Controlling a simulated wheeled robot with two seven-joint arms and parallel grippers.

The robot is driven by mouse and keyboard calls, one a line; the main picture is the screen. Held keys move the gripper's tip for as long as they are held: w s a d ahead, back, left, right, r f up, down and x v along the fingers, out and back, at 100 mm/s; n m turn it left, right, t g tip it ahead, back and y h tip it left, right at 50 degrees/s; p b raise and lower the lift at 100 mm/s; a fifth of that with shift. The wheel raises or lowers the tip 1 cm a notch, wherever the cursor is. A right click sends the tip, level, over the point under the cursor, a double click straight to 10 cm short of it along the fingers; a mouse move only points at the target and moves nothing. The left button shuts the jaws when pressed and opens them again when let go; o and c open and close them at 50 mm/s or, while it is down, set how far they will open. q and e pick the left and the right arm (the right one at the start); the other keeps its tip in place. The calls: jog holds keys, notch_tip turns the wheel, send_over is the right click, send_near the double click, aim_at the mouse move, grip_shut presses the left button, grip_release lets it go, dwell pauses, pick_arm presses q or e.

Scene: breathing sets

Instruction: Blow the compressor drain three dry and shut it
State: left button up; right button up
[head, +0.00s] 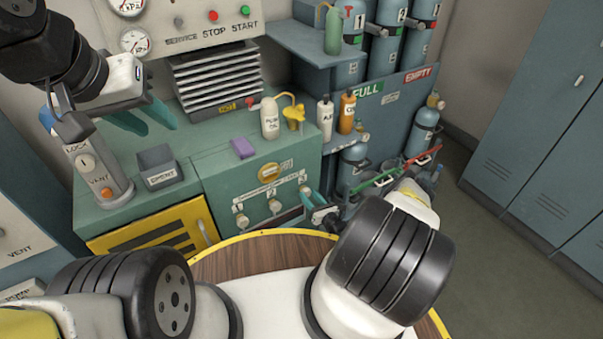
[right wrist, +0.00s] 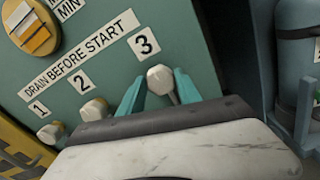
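Drain three is a pale knob (right wrist: 160,80) under the label 3 at the right end of the green compressor cabinet's drain row. My right gripper (head: 312,198) is at that knob. In the right wrist view its teal fingers (right wrist: 160,88) stand on either side of the knob. I cannot tell whether they press on it. Drain one (right wrist: 50,133) and drain two (right wrist: 95,109) are similar knobs to its left. My left gripper (head: 145,118) is empty above the cabinet top, its teal fingers apart. The drain outlet is not clearly visible.
On the cabinet top (head: 212,150) are a lock-and-vent post (head: 103,175), a grey box (head: 160,167), a purple block (head: 243,148) and a white oil bottle (head: 270,118). Gas cylinders (head: 425,130) stand to the right. A round yellow-edged wooden table (head: 262,255) is in front.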

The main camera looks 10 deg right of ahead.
grip_shut()
